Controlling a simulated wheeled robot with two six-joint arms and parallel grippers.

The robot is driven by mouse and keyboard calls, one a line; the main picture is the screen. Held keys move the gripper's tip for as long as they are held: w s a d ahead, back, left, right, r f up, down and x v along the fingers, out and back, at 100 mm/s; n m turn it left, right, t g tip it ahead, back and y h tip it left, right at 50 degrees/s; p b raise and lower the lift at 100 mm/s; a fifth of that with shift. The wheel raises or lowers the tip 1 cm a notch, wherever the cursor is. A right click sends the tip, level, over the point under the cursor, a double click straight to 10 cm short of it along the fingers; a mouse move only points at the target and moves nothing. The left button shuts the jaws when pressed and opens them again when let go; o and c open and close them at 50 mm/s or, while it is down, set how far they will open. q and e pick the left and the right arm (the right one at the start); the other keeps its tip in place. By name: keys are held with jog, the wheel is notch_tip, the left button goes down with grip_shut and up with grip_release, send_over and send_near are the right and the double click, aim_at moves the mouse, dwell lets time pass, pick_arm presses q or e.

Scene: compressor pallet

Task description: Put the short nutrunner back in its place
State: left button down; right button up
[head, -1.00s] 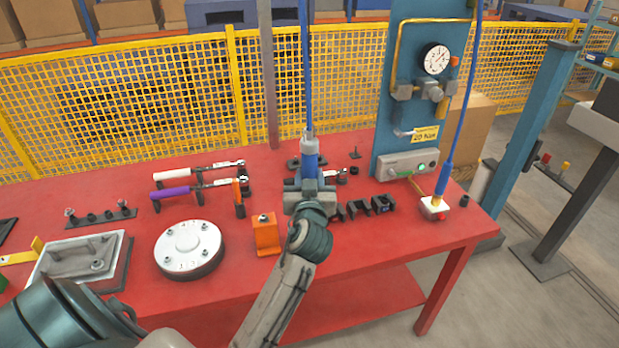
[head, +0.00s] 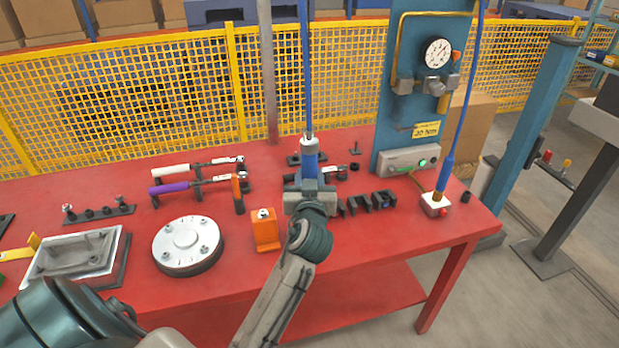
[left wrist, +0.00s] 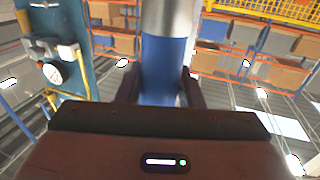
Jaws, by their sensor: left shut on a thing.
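The nutrunner (head: 309,160) is an upright blue cylinder with a grey top, hanging on a blue hose over the back middle of the red bench. My left gripper (head: 309,187) is shut around its body. The left wrist view shows the blue body (left wrist: 163,70) with its silver collar between the two dark fingers (left wrist: 160,90). The tool's lower end is hidden behind my gripper and wrist, so I cannot tell whether it touches anything. Black holders (head: 384,199) stand just right of my gripper. My right gripper is out of view.
An orange block (head: 265,232) and a round grey flange (head: 186,246) stand left of my forearm. Two torque wrenches (head: 183,187) lie on a rack behind them. A blue gauge panel (head: 398,140) and a second blue tool on a white box (head: 436,205) stand at right.

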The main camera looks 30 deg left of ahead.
pick_arm(q)
jog(key=shift+f+b, duration=1)
jog(key=shift+f, duration=0.05)
jog(key=c, duration=0.9)
grip_release()
jog(key=shift+r, duration=0.1)
jog(key=shift+f, duration=0.2)
jog(key=shift+d+f, duration=0.1)
